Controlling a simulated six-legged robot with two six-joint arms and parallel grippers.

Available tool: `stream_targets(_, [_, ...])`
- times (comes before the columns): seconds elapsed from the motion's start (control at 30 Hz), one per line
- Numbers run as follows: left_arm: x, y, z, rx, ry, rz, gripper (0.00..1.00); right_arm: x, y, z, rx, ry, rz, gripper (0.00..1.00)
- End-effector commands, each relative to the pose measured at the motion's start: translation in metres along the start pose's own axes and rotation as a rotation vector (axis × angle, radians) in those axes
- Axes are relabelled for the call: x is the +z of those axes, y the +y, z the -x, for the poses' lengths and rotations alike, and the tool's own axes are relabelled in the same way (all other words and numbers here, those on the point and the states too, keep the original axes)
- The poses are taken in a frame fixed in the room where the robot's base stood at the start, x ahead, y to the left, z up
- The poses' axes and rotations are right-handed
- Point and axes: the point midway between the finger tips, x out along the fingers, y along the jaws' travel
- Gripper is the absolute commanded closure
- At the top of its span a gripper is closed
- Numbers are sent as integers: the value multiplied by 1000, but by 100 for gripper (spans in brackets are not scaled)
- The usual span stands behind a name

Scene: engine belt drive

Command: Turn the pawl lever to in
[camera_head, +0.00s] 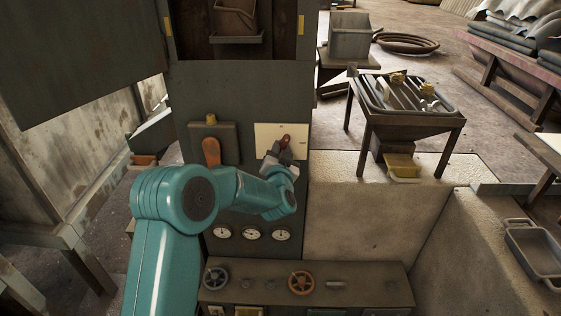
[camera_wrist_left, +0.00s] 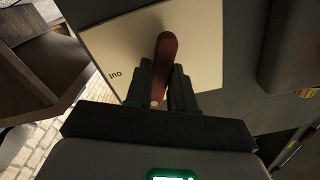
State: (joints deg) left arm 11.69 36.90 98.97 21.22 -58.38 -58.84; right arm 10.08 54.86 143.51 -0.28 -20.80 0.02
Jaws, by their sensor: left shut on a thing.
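The pawl lever is a dark red handle (camera_head: 285,141) on a cream label plate (camera_head: 265,131), on the front of the dark green cabinet. My left gripper (camera_head: 280,152) is at the plate, shut on the lever. In the left wrist view the lever (camera_wrist_left: 166,50) stands between the two dark fingers (camera_wrist_left: 163,82), its rounded end showing beyond them. The plate (camera_wrist_left: 115,50) carries the word "out" upside down at its left in that view. The fingers and wrist hide part of the lever and plate. My right gripper is in neither view.
An orange handle (camera_head: 211,151) on another panel hangs left of the plate. Round gauges (camera_head: 252,233) sit below my left arm, above a ledge with a grey handwheel (camera_head: 215,278) and an orange handwheel (camera_head: 301,283). A table with a tray (camera_head: 408,119) stands to the right.

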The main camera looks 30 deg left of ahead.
Motion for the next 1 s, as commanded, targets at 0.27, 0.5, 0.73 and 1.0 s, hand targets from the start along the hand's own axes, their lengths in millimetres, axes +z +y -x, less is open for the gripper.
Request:
stream_targets(0.27, [-1,0,-1,-4,13,235,100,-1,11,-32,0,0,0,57])
stream_targets(0.5, [-3,-2,-1,-4,13,378,100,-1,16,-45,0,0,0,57])
stream_targets(0.73, [-4,-3,-1,-5,13,452,100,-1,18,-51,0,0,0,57])
stream_targets(1.0, [-5,-3,-1,-5,13,476,100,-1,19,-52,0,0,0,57])
